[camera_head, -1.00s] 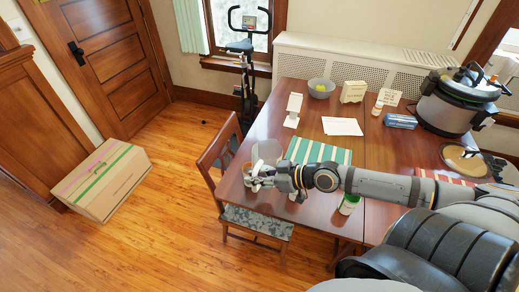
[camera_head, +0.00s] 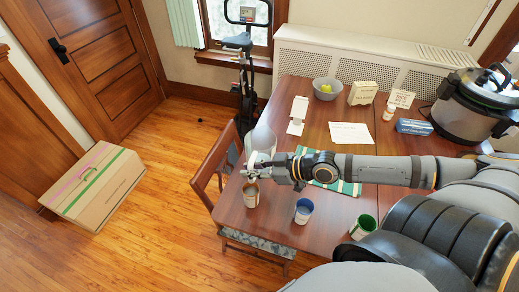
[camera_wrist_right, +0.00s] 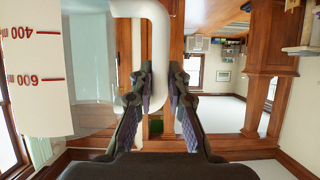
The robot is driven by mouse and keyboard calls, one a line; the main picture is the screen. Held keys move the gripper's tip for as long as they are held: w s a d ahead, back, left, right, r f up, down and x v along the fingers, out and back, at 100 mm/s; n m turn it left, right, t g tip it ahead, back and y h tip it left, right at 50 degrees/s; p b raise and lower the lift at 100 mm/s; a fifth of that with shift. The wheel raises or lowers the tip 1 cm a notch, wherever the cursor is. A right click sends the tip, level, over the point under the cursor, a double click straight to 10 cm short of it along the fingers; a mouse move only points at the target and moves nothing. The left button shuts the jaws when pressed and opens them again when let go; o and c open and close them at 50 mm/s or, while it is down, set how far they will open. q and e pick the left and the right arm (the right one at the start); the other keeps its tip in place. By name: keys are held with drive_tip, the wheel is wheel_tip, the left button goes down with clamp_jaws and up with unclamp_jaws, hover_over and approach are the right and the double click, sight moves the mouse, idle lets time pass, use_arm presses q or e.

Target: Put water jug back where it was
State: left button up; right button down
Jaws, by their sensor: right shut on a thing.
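The water jug (camera_head: 262,139) is clear and pale, at the left edge of the table in the head view. My right gripper (camera_head: 257,169) is at its near side. In the right wrist view, the jug's clear wall with red volume marks (camera_wrist_right: 40,75) fills the left, and its white handle (camera_wrist_right: 158,45) runs down to the fingers. My right gripper (camera_wrist_right: 160,95) is shut on the jug's handle. The jug's base is hidden behind the gripper, so I cannot tell whether it touches the table. My left gripper is in neither view.
The wooden table (camera_head: 335,225) holds a brown cup (camera_head: 250,195), a blue cup (camera_head: 303,211) and a green cup (camera_head: 363,227) in front of my arm. A striped mat (camera_head: 348,187) lies partly under the arm. A chair (camera_head: 213,165) stands left; a large pot (camera_head: 470,110) stands right.

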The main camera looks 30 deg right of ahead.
drive_tip(key=shift+w+d+f, duration=0.1)
drive_tip(key=shift+w+d, duration=0.2)
drive_tip(key=shift+w, duration=0.3)
drive_tip(key=f+b, duration=0.1)
drive_tip(key=b, duration=0.2)
drive_tip(key=shift+w+d, duration=0.3)
drive_tip(key=shift+d, duration=0.05)
drive_tip(key=w+f+b, duration=0.1)
drive_tip(key=w+d+b, duration=0.1)
drive_tip(key=b, duration=0.1)
drive_tip(key=shift+w+d+f+b, duration=0.2)
drive_tip(key=shift+w+f+b, duration=0.1)
drive_tip(key=shift+f, duration=0.1)
drive_tip(key=w+b, duration=0.1)
drive_tip(key=w+d+f+b, duration=0.2)
drive_tip(key=w+b, duration=0.1)
drive_tip(key=shift+d, duration=0.2)
drive_tip(key=w+d+f+b, duration=0.1)
drive_tip(key=w+d+f, duration=0.1)
drive_tip(key=f, duration=0.6)
drive_tip(key=shift+w+d, duration=0.3)
drive_tip(key=shift+w, duration=0.55)
drive_tip(key=c, duration=1.3)
unclamp_jaws()
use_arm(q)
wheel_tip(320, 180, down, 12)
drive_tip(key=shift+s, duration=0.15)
